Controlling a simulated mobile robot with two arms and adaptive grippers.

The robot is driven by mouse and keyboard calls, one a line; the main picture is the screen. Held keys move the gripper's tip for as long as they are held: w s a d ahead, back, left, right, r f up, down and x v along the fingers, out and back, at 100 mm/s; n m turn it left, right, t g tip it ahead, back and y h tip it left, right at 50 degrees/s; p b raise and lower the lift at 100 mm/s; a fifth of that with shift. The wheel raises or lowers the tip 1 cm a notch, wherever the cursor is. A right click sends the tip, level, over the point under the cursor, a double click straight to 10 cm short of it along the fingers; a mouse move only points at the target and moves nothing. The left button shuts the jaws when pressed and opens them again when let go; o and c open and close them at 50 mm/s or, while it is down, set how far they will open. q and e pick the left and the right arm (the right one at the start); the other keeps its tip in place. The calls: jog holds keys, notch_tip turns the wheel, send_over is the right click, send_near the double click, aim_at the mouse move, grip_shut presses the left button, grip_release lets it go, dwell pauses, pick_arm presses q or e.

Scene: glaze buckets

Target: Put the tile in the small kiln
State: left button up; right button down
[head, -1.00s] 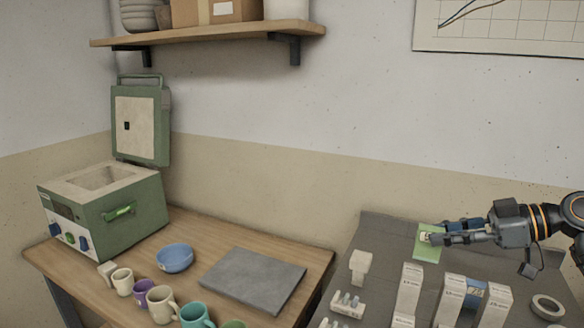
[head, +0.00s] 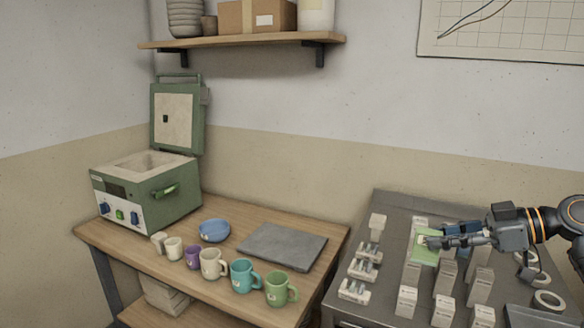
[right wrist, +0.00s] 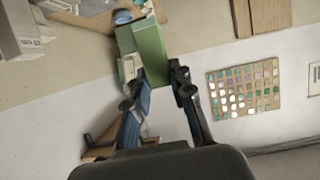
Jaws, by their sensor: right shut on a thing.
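The small kiln (head: 148,205) is a green box at the left end of the wooden table. Its lid (head: 177,118) stands open and its pale chamber (head: 150,163) faces up. The flat green tile (head: 423,253) is at the right, in my right gripper (head: 430,241), above the grey table with the small boxes. The right wrist view shows the green tile (right wrist: 152,48) at the tips of my right gripper's fingers (right wrist: 155,82). The gripper is shut on it, far to the right of the kiln. My left gripper is not in view.
A blue bowl (head: 215,230), a grey slab (head: 283,246) and a row of mugs (head: 243,275) stand on the wooden table (head: 227,205). Several small boxes crowd the grey table (head: 392,205). A gap separates the tables. A shelf (head: 250,39) hangs above.

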aim_at(429, 265)
jog(key=f, duration=0.1)
jog(key=a+f, duration=0.1)
jog(key=f, duration=0.2)
jog(key=shift+a, duration=0.4)
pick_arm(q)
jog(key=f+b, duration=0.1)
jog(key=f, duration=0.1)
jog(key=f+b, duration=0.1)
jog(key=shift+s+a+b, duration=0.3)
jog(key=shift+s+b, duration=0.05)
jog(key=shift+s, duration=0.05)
pick_arm(e)
jog(key=s+a+f+m+t, duration=0.1)
jog(key=s+a+f, duration=0.3)
jog(key=s+f, duration=0.3)
jog(key=s+a+f+m+t+h, duration=0.1)
jog(key=s+a+f, duration=0.2)
jog(key=s+f, duration=0.5)
jog(key=shift+s+a, duration=0.4)
jog(key=shift+s, duration=0.25)
jog(key=shift+d+f, duration=0.1)
jog(key=shift+f, duration=0.05)
